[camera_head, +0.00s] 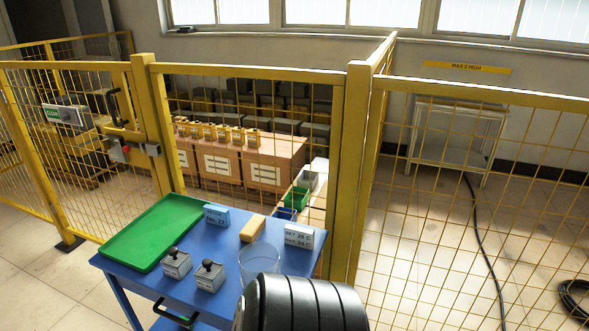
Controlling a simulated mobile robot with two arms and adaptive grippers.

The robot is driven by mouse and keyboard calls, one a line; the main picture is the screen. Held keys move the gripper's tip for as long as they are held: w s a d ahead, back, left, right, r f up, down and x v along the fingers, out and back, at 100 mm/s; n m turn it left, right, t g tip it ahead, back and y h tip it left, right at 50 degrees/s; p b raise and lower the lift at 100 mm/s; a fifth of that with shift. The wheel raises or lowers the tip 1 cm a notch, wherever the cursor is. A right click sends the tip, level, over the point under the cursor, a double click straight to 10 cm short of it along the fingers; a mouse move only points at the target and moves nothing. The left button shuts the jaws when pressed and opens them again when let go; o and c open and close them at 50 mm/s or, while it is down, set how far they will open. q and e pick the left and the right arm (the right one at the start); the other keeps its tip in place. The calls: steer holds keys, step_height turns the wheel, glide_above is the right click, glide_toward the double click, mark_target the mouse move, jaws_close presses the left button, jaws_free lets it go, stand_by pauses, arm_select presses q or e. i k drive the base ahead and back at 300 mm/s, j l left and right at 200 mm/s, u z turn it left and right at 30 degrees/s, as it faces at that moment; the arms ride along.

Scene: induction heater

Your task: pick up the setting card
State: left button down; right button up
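A small white block-like card (299,236) with dark print stands at the back right of a blue cart top (225,300). Its first line seems to read "SET"; the rest is too small to read surely. A blue card (216,216) with print stands to its left, by the green tray's right edge. I cannot tell for certain which is the setting card; the white one fits its print. Neither gripper can be made out. A black ribbed rounded part fills the bottom centre, in front of the cart's right side.
The cart also bears a green tray (122,248), a tan block (252,228), two grey knobbed blocks (176,263) (209,276) and a clear cup (259,263). A yellow mesh fence (470,200) stands close behind the cart.

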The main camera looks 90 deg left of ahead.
mark_target(297, 237)
steer(key=l+u, duration=0.2)
steer(key=u, duration=2.5)
steer(key=i+l+u, duration=0.25)
steer(key=i+l, duration=0.05)
